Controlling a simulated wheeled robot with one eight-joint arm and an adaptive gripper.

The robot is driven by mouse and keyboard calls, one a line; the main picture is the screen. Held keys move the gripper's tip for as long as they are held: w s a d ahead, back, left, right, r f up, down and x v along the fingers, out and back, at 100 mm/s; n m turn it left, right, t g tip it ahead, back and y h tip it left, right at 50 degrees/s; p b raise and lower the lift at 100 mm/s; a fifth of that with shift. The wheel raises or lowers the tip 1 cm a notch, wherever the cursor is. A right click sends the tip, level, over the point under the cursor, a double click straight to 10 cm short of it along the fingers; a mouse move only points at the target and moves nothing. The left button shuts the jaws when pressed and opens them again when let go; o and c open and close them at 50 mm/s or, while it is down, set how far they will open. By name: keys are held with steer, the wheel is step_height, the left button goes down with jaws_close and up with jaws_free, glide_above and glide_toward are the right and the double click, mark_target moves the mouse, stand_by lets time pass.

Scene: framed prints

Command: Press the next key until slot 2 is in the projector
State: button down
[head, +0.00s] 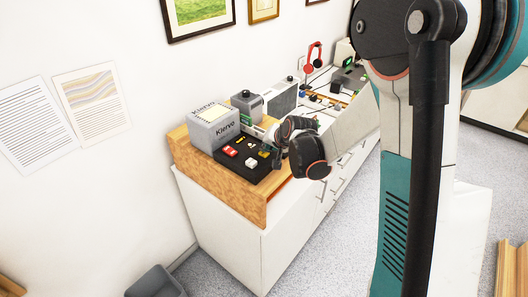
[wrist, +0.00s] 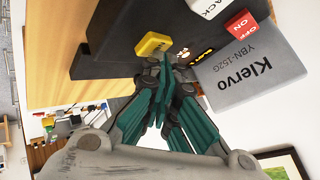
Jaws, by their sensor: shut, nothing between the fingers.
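The black control panel (head: 238,163) lies on the wooden top in front of the grey Klervo projector (head: 213,129). In the wrist view the panel (wrist: 115,30) carries a yellow key (wrist: 153,44), a white key (wrist: 212,7) whose lettering ends in "ACK", and a red ON/OFF key (wrist: 242,24). Lettering on the yellow key is not readable. My gripper (wrist: 165,64) is shut and empty, its teal fingertips close to the yellow key; whether they touch it I cannot tell. Small lit marks (wrist: 205,54) show on the panel, too small to read. The slot in the projector cannot be read.
A grey box (head: 247,103) and further items stand behind the projector along the counter. Red headphones (head: 313,56) stand farther back. Framed prints (head: 198,12) and paper sheets (head: 92,100) hang on the wall.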

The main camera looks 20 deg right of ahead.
steer(key=shift+f, duration=0.25)
steer(key=shift+r, duration=0.15)
stand_by(0.4)
steer(key=shift+r+p, duration=0.65)
steer(key=shift+r, duration=0.5)
steer(key=shift+r+p, duration=1.6)
steer(key=shift+r, duration=0.9)
